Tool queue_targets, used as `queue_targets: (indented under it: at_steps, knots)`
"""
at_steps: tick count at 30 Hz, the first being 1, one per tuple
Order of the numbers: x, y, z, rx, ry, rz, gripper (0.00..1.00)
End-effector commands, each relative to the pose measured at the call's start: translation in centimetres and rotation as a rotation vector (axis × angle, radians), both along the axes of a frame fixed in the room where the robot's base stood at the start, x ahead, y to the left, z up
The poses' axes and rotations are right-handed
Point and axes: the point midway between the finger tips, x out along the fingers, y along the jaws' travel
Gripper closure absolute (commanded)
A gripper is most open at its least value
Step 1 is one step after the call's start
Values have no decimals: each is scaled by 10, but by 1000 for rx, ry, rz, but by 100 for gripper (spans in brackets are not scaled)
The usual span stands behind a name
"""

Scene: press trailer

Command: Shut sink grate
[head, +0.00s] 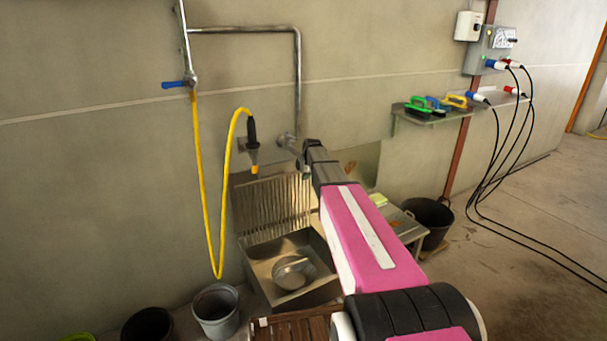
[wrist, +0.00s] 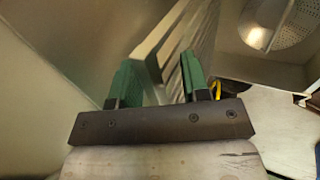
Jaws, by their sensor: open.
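The sink grate (head: 272,208), a metal rack of parallel bars, stands raised and nearly upright at the back of the sink (head: 262,270). In the wrist view, the grate's bars and edge (wrist: 178,38) run away from my gripper toward the top. My gripper (wrist: 158,80) has two green fingers, spread open. The edge of the grate shows between and just beyond the fingertips; I cannot tell whether they touch it. In the head view, my arm reaches to the grate's right side and its fingers are hard to make out.
A round metal strainer (head: 293,272) sits in the basin and also shows in the wrist view (wrist: 270,25). A yellow hose (head: 203,190) hangs on the wall at left. A grey bucket (head: 216,309) stands on the floor. A side table (head: 405,228) adjoins at right.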

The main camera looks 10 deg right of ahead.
Motion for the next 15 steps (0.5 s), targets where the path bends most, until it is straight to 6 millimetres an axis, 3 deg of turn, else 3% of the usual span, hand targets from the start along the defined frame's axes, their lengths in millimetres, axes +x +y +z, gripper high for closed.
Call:
queue_targets:
  at_steps: [15]
  knots:
    - [-26,-8,-1,0,0,-1,57]
